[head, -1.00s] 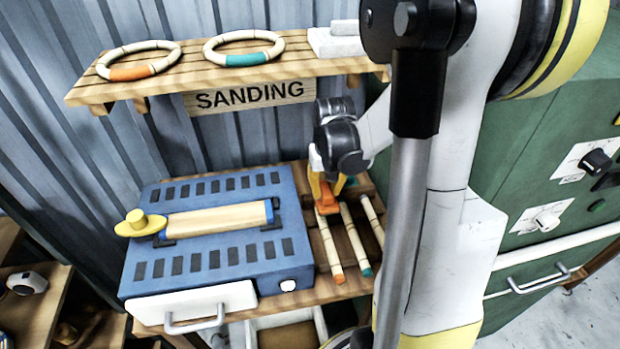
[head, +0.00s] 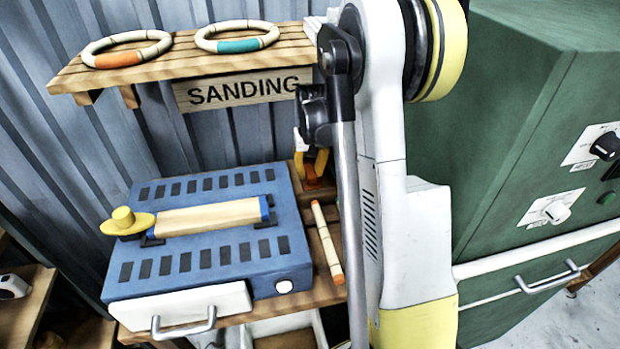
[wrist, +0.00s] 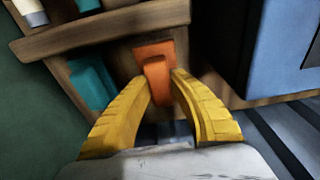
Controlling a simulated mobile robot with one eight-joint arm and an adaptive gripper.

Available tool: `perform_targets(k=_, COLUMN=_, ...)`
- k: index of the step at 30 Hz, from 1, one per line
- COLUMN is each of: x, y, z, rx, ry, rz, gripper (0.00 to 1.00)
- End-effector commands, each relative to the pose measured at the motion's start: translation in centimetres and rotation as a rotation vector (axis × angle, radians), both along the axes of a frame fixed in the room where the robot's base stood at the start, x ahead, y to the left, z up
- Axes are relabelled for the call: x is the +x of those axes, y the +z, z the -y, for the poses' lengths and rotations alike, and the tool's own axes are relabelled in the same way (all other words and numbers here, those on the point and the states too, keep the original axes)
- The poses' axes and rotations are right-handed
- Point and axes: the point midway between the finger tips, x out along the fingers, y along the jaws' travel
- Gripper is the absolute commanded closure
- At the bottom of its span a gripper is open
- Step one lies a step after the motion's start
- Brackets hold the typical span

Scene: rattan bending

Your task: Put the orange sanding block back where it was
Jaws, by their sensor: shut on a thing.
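The orange sanding block (wrist: 157,80) is between the two yellow fingers of my gripper (wrist: 162,85) in the wrist view. The fingers are shut on it. An orange patch (wrist: 152,46) shows on the wooden surface directly behind the block; I cannot tell whether the block touches it. In the head view my gripper (head: 312,163) is low over the back of the wooden bench, right of the blue sander, with the orange block (head: 313,183) just below the fingers. My arm hides part of this area.
A teal block (wrist: 90,84) lies left of the orange one, beside a wooden rail (wrist: 110,28). The blue sander (head: 210,235) stands close by. A rattan stick (head: 327,243) lies in front. The shelf (head: 180,68) with two rings overhangs the back; a green cabinet (head: 530,110) stands right.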

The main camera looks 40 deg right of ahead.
Motion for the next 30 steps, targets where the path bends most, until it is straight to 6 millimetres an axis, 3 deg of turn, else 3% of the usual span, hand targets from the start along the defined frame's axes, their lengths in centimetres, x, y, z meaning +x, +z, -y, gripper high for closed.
perform_targets(k=2, x=0.0, y=-1.3, z=0.0, rx=0.0, ry=0.0, rz=0.0, gripper=1.0)
perform_targets(k=13, x=0.0, y=-1.7, z=0.0, rx=0.0, ry=0.0, rz=0.0, gripper=1.0)
perform_targets(k=14, x=0.0, y=-1.6, z=0.0, rx=0.0, ry=0.0, rz=0.0, gripper=0.7)
perform_targets(k=15, x=0.0, y=-1.6, z=0.0, rx=0.0, ry=0.0, rz=0.0, gripper=0.57)
perform_targets(k=25, x=0.0, y=-1.3, z=0.0, rx=0.0, ry=0.0, rz=0.0, gripper=0.57)
perform_targets(k=30, x=-0.2, y=1.1, z=-0.1, rx=0.0, ry=0.0, rz=0.0, gripper=0.57)
